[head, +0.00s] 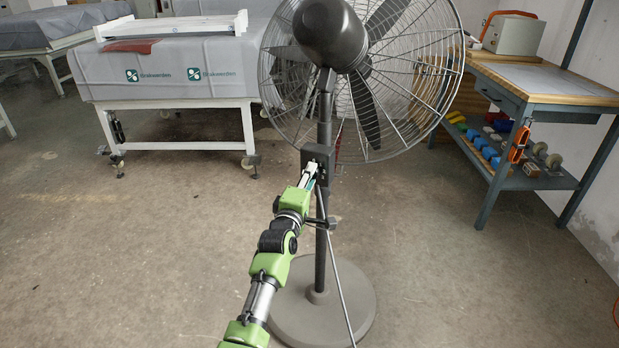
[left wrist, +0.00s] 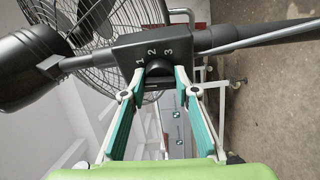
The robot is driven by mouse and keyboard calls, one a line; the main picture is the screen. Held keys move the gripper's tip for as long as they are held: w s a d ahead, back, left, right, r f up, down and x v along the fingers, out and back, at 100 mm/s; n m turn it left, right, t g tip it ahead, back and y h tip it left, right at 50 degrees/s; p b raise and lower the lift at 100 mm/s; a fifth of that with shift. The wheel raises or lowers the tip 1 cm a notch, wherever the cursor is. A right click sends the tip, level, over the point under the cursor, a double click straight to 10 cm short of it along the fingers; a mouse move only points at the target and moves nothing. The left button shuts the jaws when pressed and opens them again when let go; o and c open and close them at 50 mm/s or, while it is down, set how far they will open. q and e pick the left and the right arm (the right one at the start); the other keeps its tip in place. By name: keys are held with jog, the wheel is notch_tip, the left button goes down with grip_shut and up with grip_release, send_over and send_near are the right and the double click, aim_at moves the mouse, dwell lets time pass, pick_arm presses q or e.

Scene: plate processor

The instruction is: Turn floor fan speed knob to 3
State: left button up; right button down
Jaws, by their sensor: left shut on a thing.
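A dark grey floor fan (head: 325,110) stands on a round base in the middle of the head view. Its control box (head: 320,157) sits on the pole below the fan head. In the left wrist view the box (left wrist: 190,43) shows the numbers 1, 2 and 3 above a dark round knob (left wrist: 158,69). My left gripper (head: 311,170) reaches the box from the front. In the left wrist view its two fingers (left wrist: 158,75) are shut on the knob, one on each side. I cannot tell which number the knob points to. My right gripper is not in view.
A cable (head: 337,265) hangs from the box beside the pole. A grey covered machine on a white frame (head: 180,85) stands behind left. A workbench (head: 545,85) with a shelf of small items stands at the right. The floor around the fan base is clear.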

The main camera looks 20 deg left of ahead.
pick_arm(q)
jog(key=shift+a+f+m+t+h, duration=0.15)
jog(key=shift+m+h, duration=0.7)
jog(key=shift+m, duration=3.5)
jog(key=shift+a+f+m+t+h, duration=0.15)
jog(key=shift+m+h, duration=0.75)
jog(key=shift+m, duration=3.5)
jog(key=shift+m+t+h, duration=0.2)
jog(key=shift+m+h, duration=0.65)
jog(key=shift+m, duration=3.5)
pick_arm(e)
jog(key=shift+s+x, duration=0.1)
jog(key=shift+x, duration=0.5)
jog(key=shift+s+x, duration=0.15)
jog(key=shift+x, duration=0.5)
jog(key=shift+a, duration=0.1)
